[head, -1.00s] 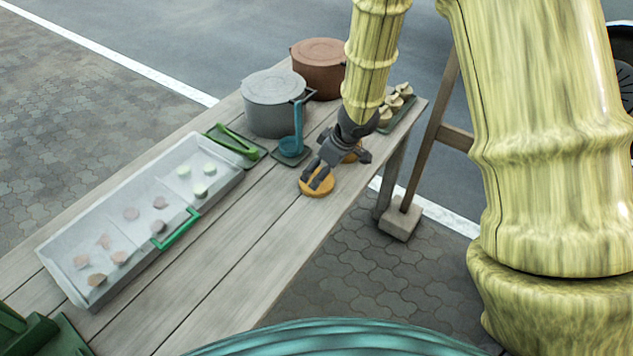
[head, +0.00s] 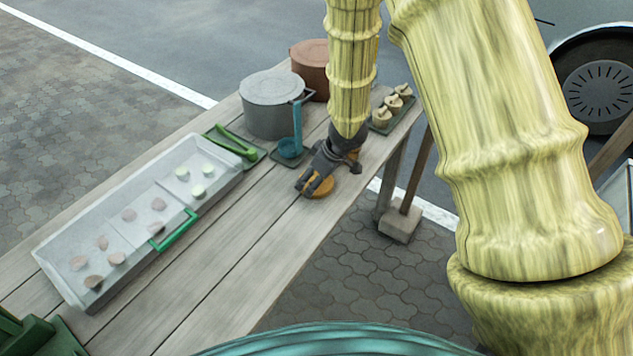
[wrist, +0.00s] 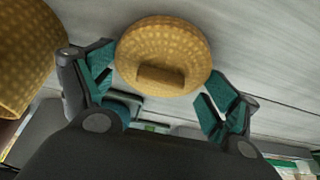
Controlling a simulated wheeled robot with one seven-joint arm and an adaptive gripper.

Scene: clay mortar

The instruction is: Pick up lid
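A round yellow-orange woven lid (head: 323,189) with a small block handle lies on the wooden table near its right edge. In the wrist view the lid (wrist: 165,45) sits just ahead of my fingers, with its handle facing the camera. My gripper (head: 313,181) is over the lid and partly hides it in the head view. In the wrist view my gripper (wrist: 162,88) is open, its two teal-padded fingers wide apart near the lid's left and right sides. Nothing is held. I cannot tell whether a finger touches the lid.
A woven container (wrist: 25,55) stands close to my left finger in the wrist view. A grey pot (head: 272,115), a brown pot (head: 311,62), a ladle on a rest (head: 289,150) and a small tray of dumpling-like pieces (head: 392,110) stand behind. A sectioned food tray (head: 60,285) lies left.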

